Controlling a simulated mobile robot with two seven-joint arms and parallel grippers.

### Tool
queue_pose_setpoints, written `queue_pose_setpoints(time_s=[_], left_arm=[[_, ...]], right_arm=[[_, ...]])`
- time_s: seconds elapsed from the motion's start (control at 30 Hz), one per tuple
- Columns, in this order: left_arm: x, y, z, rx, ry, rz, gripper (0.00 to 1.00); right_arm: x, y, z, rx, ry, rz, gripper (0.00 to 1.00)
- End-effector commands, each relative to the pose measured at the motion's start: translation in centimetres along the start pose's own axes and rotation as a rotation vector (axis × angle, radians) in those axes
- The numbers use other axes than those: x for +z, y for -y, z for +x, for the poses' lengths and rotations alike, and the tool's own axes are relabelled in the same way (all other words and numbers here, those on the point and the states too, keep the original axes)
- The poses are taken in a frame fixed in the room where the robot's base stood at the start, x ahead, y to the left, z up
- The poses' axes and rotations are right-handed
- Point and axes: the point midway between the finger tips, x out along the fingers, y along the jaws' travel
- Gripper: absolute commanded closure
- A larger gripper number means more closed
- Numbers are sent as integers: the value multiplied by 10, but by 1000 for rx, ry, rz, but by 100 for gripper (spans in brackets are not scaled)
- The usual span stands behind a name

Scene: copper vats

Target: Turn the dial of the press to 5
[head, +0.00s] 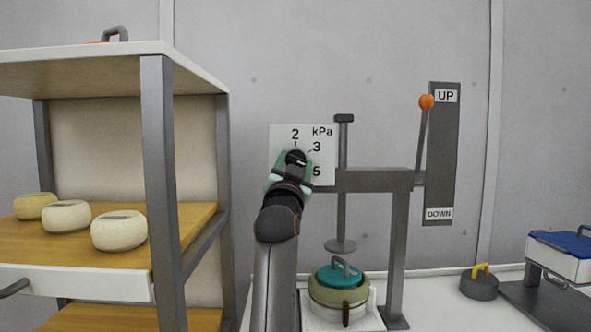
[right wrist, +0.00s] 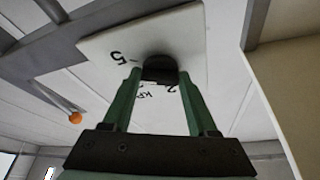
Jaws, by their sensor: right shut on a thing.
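The press (head: 372,181) stands right of centre in the head view, with a white dial plate (head: 279,135) marked 2, 3, 5 and kPa. My right gripper (head: 295,163) is at the plate, its green fingers on either side of the black dial knob (head: 296,156). In the right wrist view, the fingers (right wrist: 160,76) are shut on the dark knob (right wrist: 160,66), and the 5 on the plate (right wrist: 190,36) shows beside it. My gripper and arm hide part of the plate's lower left. I cannot tell which number the knob points to. My left gripper is out of view.
The press lever with an orange ball (head: 426,102) stands at UP. A round mould with a teal lid (head: 336,277) sits below the press plate (head: 340,246). A shelf with cheeses (head: 119,231) fills the left. A dark weight with a yellow handle (head: 479,286) is at right.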

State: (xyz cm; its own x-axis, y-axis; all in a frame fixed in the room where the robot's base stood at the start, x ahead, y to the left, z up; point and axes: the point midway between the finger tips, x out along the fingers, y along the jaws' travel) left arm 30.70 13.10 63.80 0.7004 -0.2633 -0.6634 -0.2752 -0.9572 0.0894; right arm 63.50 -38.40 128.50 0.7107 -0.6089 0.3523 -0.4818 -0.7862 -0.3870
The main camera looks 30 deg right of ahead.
Motion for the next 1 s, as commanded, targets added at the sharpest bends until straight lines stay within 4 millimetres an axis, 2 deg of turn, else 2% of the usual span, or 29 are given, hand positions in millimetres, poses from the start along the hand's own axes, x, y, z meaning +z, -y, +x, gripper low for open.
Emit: queue_pose_setpoints(time_s=[0.3,0.83,0.87,1.0], left_arm=[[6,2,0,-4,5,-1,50],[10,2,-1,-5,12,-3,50],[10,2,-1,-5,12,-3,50],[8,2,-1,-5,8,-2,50]], right_arm=[[1,1,0,45,2,112,97],[0,1,0,54,0,134,97],[-1,1,0,54,0,135,40],[-1,1,0,54,-1,133,24]])
